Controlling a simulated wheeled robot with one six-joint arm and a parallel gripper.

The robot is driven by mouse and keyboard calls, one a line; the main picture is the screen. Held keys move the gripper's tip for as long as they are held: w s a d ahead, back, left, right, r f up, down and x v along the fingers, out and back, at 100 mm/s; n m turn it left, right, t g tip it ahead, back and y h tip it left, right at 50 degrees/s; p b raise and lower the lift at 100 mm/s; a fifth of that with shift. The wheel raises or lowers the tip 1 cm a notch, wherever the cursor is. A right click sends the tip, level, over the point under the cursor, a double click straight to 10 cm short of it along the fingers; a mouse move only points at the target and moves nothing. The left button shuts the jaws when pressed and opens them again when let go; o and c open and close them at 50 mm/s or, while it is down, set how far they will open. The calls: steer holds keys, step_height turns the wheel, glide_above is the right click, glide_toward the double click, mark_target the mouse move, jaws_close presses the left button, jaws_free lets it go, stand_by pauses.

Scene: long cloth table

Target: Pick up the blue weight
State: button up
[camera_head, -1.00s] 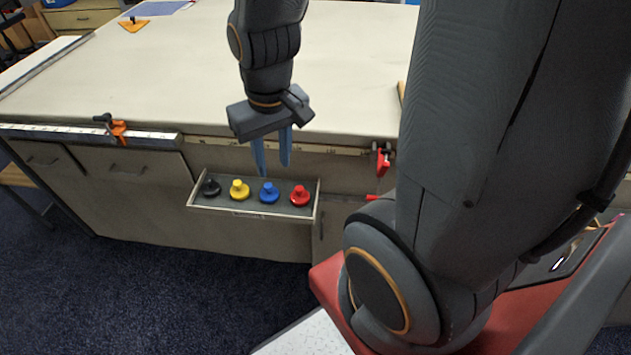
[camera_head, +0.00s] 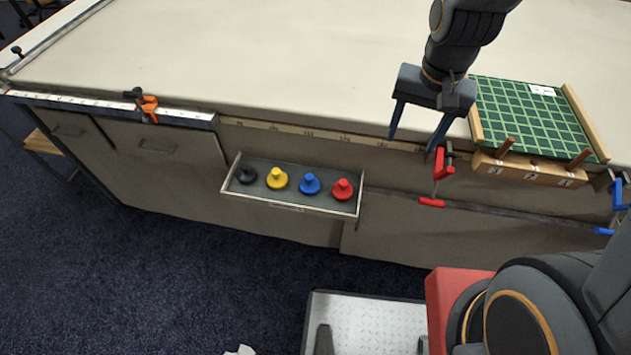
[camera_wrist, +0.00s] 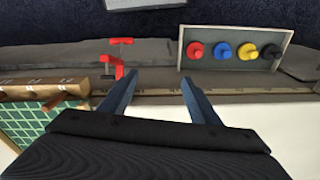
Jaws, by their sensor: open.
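The blue weight (camera_head: 309,184) is a round disc with a knob. It stands in an open drawer (camera_head: 289,208) in the table's front, between the yellow weight (camera_head: 277,179) and the red weight (camera_head: 342,189). The blue weight also shows in the wrist view (camera_wrist: 222,51), up and right of the fingers. My gripper (camera_head: 413,142) is open and empty. It is at the table's front edge, up and right of the drawer in the head view; its fingers show in the wrist view (camera_wrist: 157,82).
A black weight (camera_head: 246,174) stands at the drawer's left end. A red clamp (camera_head: 439,174) hangs on the table edge close to my gripper. A green gridded board (camera_head: 530,115) with wooden pegs lies to the right. An orange clamp (camera_head: 149,106) sits at the left edge.

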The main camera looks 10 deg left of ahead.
steer(key=w+a+f+m, duration=0.4)
steer(key=a+f, duration=0.4)
steer(key=a, duration=0.4)
steer(key=m+g, duration=0.1)
steer(key=m, duration=0.2)
glide_above(309, 176)
steer(key=f, duration=0.8)
steer(key=shift+s+d+f, duration=0.2)
steer(key=shift+s+d, duration=0.05)
steer(key=shift+d, duration=0.05)
steer(key=shift+a+f, duration=0.15)
steer(key=shift+f, duration=0.15)
steer(key=shift+w+a+f+p, duration=0.15)
steer(key=shift+f+p, duration=0.45)
steer(key=shift+f, duration=1.2)
steer(key=shift+w+f+p, duration=0.1)
steer(key=shift+f+p, duration=0.45)
steer(key=shift+f, duration=1.25)
steer(key=c, duration=1.3)
steer(key=shift+r, duration=0.1)
